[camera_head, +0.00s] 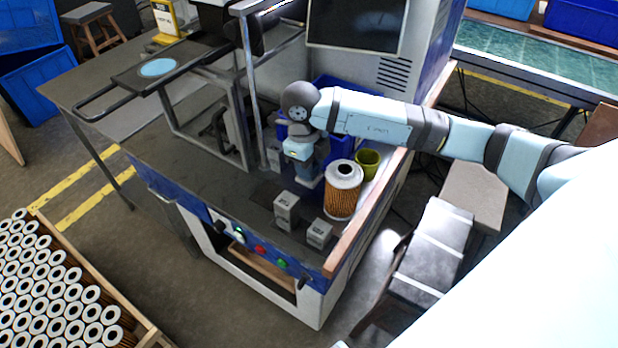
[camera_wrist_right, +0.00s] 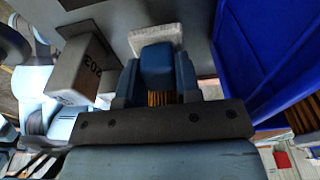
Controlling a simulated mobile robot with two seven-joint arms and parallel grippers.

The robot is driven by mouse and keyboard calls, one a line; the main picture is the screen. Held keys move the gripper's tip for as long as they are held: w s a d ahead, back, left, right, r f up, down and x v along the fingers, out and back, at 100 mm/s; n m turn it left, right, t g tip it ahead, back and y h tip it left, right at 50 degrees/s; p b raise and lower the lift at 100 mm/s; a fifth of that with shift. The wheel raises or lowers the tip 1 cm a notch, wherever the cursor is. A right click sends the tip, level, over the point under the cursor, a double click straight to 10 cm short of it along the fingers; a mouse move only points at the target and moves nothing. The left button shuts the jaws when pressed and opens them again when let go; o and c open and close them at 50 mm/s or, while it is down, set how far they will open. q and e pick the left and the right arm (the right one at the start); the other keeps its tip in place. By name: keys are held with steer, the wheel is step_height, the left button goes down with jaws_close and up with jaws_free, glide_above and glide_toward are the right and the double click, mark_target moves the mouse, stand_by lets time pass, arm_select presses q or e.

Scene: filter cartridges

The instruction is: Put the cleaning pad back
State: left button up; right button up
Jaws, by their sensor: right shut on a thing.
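My right gripper (camera_head: 304,165) is at the workbench, reaching down beside the filter cartridge. In the wrist view my right gripper (camera_wrist_right: 157,80) is shut on the blue grip of the cleaning pad (camera_wrist_right: 157,62). The pad's pale, whitish face (camera_wrist_right: 155,36) shows beyond the grip. In the head view the pad's pale edge (camera_head: 309,183) shows just below the fingers, low over the bench top; I cannot tell whether it touches. The filter cartridge (camera_head: 343,196), orange-pleated with a white cap, stands upright just right of the pad. My left gripper is not in view.
Grey boxes (camera_head: 286,207) and (camera_head: 319,233) stand in front of the pad. A yellow-green cup (camera_head: 368,162) stands behind the cartridge. A blue bin (camera_head: 343,91) is behind my gripper. A crate of cartridges (camera_head: 148,335) stands on the floor.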

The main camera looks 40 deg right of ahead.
steer(key=shift+f, duration=0.45)
step_height(320, 180, down, 2)
steer(key=shift+f, duration=0.55)
steer(key=shift+f, duration=0.15)
steer(key=o, duration=0.9)
